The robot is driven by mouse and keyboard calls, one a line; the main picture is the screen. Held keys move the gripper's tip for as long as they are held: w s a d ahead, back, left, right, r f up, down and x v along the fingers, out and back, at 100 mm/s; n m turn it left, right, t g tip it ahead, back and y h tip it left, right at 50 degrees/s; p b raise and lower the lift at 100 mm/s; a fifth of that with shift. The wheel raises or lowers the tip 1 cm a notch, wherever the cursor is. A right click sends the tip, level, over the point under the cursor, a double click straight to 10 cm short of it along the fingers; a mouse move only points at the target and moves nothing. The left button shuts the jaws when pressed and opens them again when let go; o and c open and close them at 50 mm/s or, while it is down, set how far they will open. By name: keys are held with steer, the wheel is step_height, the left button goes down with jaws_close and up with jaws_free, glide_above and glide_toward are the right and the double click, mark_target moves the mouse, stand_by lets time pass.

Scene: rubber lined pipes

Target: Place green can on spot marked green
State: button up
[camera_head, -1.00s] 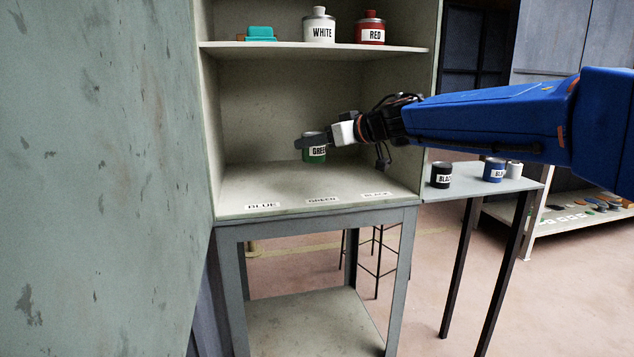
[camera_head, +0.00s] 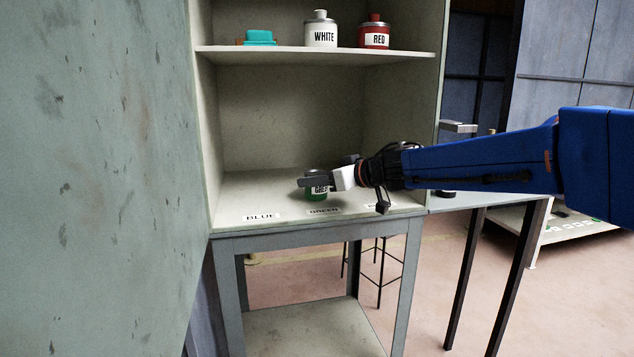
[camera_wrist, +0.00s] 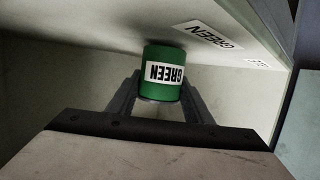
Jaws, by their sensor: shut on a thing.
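The green can (camera_head: 317,197) is at the lower shelf, behind the GREEN label (camera_head: 324,211) on the shelf's front edge. My gripper (camera_head: 318,184) comes in from the right and is shut on the can. In the wrist view the can (camera_wrist: 163,73) sits between the two fingers (camera_wrist: 160,95), its label upside down. The GREEN label also shows in the wrist view (camera_wrist: 208,35), apart from the can. The can is close to the shelf surface; I cannot tell whether it touches.
The BLUE label (camera_head: 261,217) lies to the left on the lower shelf (camera_head: 240,195); the BLACK label is mostly hidden by my arm. White (camera_head: 321,30) and red (camera_head: 374,32) cans and a teal item (camera_head: 259,37) stand on the upper shelf. Cabinet walls flank the opening.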

steer(key=shift+f, duration=0.25)
steer(key=o, duration=1.4)
steer(key=shift+f, duration=0.15)
steer(key=shift+s+d+r, duration=0.2)
steer(key=shift+d+r, duration=0.1)
steer(key=v, duration=1.1)
steer(key=shift+s, duration=0.15)
steer(key=shift+d, duration=0.1)
